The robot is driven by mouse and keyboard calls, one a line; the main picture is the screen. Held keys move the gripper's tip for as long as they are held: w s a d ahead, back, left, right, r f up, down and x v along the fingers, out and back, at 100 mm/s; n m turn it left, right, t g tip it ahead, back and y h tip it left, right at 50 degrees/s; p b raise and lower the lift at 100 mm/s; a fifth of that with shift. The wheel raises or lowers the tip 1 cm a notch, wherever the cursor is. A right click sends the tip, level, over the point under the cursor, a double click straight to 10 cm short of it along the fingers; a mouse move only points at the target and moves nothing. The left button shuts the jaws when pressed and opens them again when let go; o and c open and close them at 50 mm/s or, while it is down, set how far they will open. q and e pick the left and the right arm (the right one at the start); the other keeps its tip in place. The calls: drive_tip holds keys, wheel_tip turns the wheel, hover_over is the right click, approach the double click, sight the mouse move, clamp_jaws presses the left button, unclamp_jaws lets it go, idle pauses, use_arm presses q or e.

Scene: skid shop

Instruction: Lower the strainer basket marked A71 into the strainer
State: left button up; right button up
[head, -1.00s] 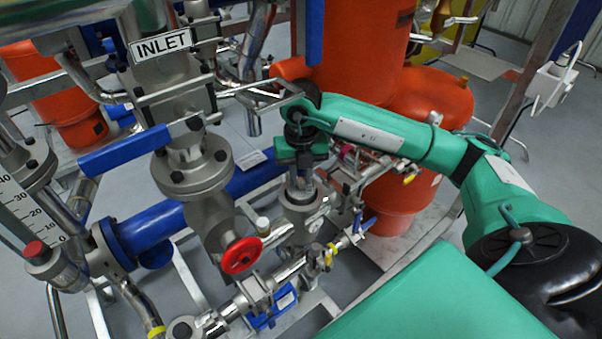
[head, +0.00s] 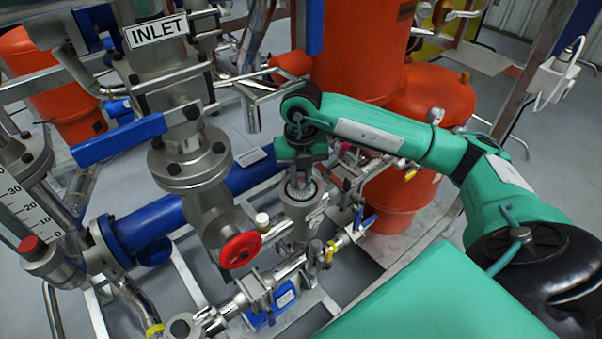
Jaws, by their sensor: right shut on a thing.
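The strainer (head: 301,210) is a grey metal upright cylinder with an open, dark-rimmed mouth, in the middle of the head view. My right gripper (head: 301,168), at the end of the green arm, points down just above this mouth. It is shut on the strainer basket (head: 301,187), a small shiny grey mesh piece showing below the jaws. The basket's lower part is hidden within the strainer's mouth, and I cannot tell how deep it sits. The A71 mark is not legible. My left gripper is not in view.
A red handwheel (head: 240,250) and the grey valve under the INLET sign (head: 156,32) stand left of the strainer. A blue pipe (head: 145,238) runs behind. Orange vessels (head: 425,105) stand behind my right arm. Small yellow and blue valve handles (head: 366,222) crowd the right side.

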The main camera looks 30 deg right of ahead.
drive_tip(key=shift+f, duration=0.15)
drive_tip(key=shift+f+b, duration=0.55)
drive_tip(key=shift+b, duration=0.05)
drive_tip(key=shift+f, duration=0.1)
drive_tip(key=shift+f, duration=0.2)
drive_tip(key=shift+f+b, duration=0.5)
drive_tip(key=shift+b, duration=0.2)
drive_tip(key=shift+f+b, duration=0.25)
drive_tip(key=shift+b, duration=0.1)
